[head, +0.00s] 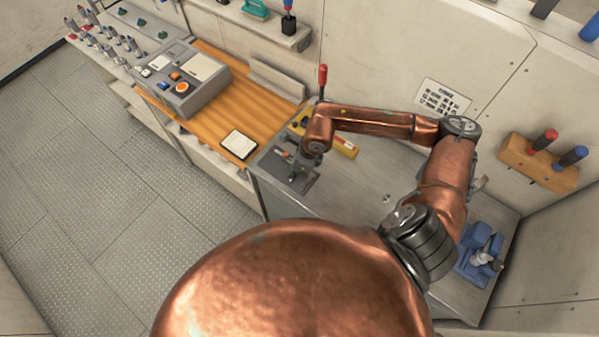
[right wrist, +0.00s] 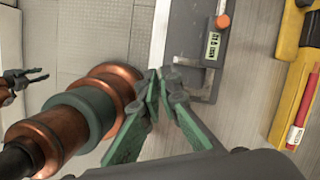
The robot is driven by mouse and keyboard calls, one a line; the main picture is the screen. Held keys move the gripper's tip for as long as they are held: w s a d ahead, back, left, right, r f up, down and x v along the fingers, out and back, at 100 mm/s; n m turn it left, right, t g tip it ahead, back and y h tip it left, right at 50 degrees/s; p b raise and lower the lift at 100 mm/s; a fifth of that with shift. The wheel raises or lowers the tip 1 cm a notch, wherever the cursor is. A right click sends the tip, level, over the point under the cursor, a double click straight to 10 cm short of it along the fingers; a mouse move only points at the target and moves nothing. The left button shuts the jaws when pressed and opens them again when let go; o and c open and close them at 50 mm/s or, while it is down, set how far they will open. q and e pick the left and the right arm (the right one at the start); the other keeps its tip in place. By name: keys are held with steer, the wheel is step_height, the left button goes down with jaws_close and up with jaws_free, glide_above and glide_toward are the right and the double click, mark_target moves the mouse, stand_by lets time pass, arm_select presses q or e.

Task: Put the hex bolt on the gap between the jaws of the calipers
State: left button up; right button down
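The calipers (head: 290,172) lie on a dark grey plate or tray at the bench's left end. A small light grey piece (head: 386,198), possibly the hex bolt, lies on the bench. My left gripper (right wrist: 28,80) is apart, fingers spread.
A yellow case (head: 342,146) with a red marker (right wrist: 301,115) lies beside the calipers. A blue vise (head: 478,262) stands at the bench's right end. A wooden rack (head: 537,163) holds screwdrivers on the wall. The middle of the bench (head: 360,185) is mostly clear.

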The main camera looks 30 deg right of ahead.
steer(key=d+f, duration=0.1)
steer(key=w+d+f, duration=0.1)
steer(key=f, duration=0.1)
steer(key=d+f+p, duration=0.1)
steer(key=f, duration=0.1)
steer(key=shift+w+d, duration=0.2)
steer(key=shift+w, duration=0.05)
step_height(320, 180, down, 2)
steer(key=shift+f+p, duration=0.1)
steer(key=shift+p, duration=0.65)
steer(key=shift+w+f, duration=0.1)
steer(key=shift+f, duration=0.4)
steer(key=shift+f, duration=0.15)
steer(key=c, duration=2.2)
jaws_free()
steer(key=shift+o, duration=0.2)
